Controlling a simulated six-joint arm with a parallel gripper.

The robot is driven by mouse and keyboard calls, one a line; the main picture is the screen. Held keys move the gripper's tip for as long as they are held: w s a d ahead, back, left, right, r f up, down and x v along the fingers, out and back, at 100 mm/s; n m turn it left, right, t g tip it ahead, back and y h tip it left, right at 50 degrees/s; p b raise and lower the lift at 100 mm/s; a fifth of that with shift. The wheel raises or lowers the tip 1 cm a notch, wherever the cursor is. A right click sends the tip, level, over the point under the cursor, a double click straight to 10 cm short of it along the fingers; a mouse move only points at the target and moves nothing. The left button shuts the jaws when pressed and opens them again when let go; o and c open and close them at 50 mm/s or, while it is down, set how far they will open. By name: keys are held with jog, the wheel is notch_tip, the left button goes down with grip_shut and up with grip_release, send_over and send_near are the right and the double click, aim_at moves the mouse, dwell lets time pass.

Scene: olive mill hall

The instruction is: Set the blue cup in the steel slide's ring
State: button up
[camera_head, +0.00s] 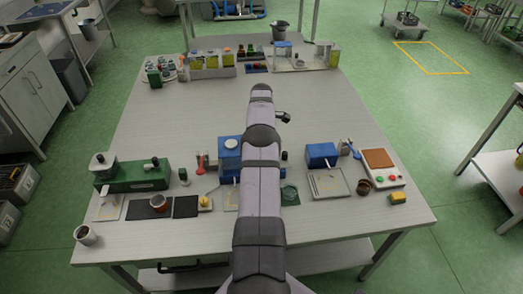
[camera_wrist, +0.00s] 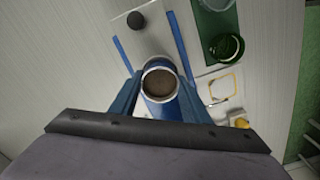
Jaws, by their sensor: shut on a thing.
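The blue cup (camera_wrist: 162,109) shows in the wrist view, seen from above, with a pale rim and brown inside. My gripper (camera_wrist: 160,92) is shut on it, with a blue finger on either side. Beyond the cup lies what looks like the steel slide (camera_wrist: 148,43), a pale plate between two blue rails with a black knob (camera_wrist: 136,20) at its far end. I cannot make out the ring; the cup and fingers may cover it. Whether the cup touches anything below is unclear. In the head view my arm hides the gripper and cup.
A green mat (camera_wrist: 202,20) holds a dark green round dish (camera_wrist: 226,46). Near it are a yellow-outlined plate (camera_wrist: 209,94) and a yellow block (camera_wrist: 239,122). A blue machine (camera_head: 226,160) stands left of my arm, a blue box (camera_head: 321,154) right.

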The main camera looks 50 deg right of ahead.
jog(key=shift+f, duration=0.2)
jog(key=shift+f+b, duration=0.25)
jog(key=shift+b, duration=0.2)
jog(key=o, duration=1.2)
jog(key=shift+r, duration=0.15)
jog(key=shift+r+p, duration=2.4)
jog(key=shift+r, duration=1.5)
